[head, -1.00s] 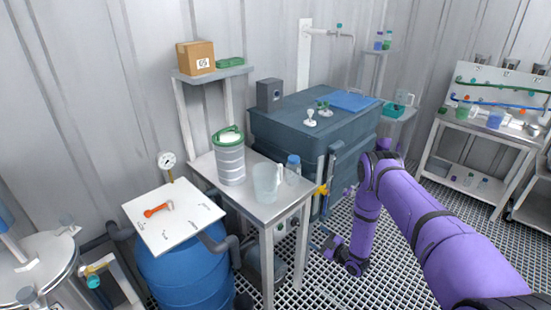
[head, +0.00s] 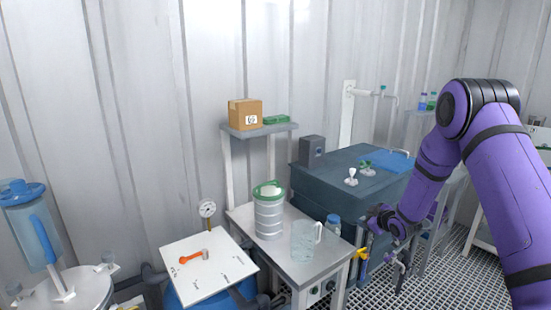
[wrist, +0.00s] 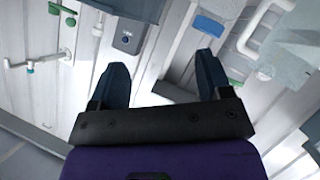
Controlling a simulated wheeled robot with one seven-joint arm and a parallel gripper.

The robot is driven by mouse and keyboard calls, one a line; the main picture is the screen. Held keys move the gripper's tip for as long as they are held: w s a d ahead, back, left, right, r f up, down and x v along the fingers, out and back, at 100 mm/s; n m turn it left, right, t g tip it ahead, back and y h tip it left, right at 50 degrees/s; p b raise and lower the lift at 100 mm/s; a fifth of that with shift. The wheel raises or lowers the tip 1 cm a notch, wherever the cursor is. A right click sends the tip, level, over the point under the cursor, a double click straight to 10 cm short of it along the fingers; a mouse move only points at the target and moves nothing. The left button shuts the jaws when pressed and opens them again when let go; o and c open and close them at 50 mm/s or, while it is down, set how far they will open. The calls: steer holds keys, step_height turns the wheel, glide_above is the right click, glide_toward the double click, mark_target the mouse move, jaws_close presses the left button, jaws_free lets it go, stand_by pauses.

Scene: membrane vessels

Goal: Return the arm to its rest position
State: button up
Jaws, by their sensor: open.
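My purple arm (head: 430,180) rises at the right of the head view and bends at a high elbow, with its forearm sloping down to the left. My gripper (head: 372,232) is small there, in front of the dark tank and right of the metal table. In the wrist view my gripper (wrist: 165,80) has its two dark fingers spread well apart. Nothing is between the fingers. The wrist picture is strongly tilted and shows pale walls and fittings beyond the fingers.
The metal table (head: 262,258) holds a white canister (head: 268,215) and a clear jug (head: 303,242). The dark tank (head: 345,185) stands behind my gripper. A shelf (head: 258,130) carries a cardboard box (head: 246,114). Grating floor (head: 445,272) shows at lower right.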

steer(key=s+d+r+m+g+h, duration=0.1)
steer(key=s+r+m+h, duration=0.3)
steer(key=r, duration=1.1)
steer(key=s+r+m+g, duration=0.2)
steer(key=s+r, duration=1.1)
steer(key=s, duration=0.2)
steer(key=s+a+r+m+g, duration=0.2)
steer(key=s, duration=1.4)
steer(key=s+a+r+m+g, duration=0.2)
steer(key=s+r, duration=0.1)
steer(key=s, duration=1.4)
steer(key=shift+r, duration=0.1)
